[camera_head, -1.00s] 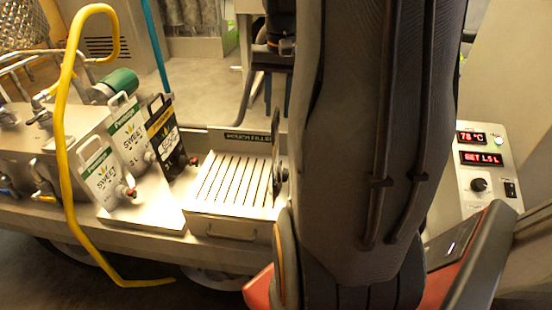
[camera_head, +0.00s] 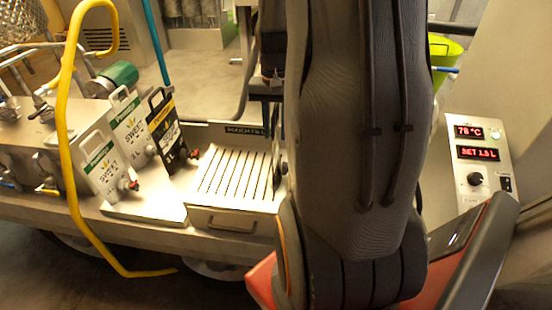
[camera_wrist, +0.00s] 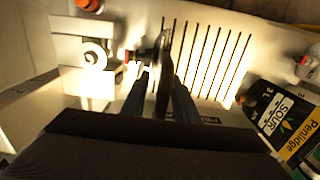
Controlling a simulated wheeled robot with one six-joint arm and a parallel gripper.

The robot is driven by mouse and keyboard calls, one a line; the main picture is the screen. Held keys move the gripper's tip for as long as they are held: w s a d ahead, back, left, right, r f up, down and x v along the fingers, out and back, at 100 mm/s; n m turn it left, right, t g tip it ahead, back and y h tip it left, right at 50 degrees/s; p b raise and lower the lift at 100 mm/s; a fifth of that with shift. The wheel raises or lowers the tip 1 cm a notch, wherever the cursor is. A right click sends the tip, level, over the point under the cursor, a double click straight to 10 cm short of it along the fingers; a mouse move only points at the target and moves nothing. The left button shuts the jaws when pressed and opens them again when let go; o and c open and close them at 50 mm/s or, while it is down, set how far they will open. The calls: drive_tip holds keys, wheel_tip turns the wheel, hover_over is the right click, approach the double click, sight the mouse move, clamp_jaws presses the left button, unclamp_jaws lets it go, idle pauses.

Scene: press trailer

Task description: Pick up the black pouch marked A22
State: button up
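The black pouch (camera_head: 168,135) with a yellow band and white label stands upright, leaning slightly, at the right end of a row of pouches in the head view. It has a dark red tap low on its right side. In the wrist view the black pouch (camera_wrist: 262,112) is at the lower right, its label reading "SOUR" and "Penlidge". I cannot read an A22 mark. My gripper (camera_wrist: 160,98) points over the slotted tray, apart from the pouch.
Two white pouches, the nearer (camera_head: 101,168) and the middle one (camera_head: 131,130), stand left of the black pouch. The slotted drip tray (camera_head: 235,180) lies right of it. A yellow hose (camera_head: 64,130) loops at left. A control panel (camera_head: 474,160) stands at right.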

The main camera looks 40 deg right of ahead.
drive_tip(key=shift+f, duration=0.25)
drive_tip(key=shift+c, duration=0.3)
clamp_jaws()
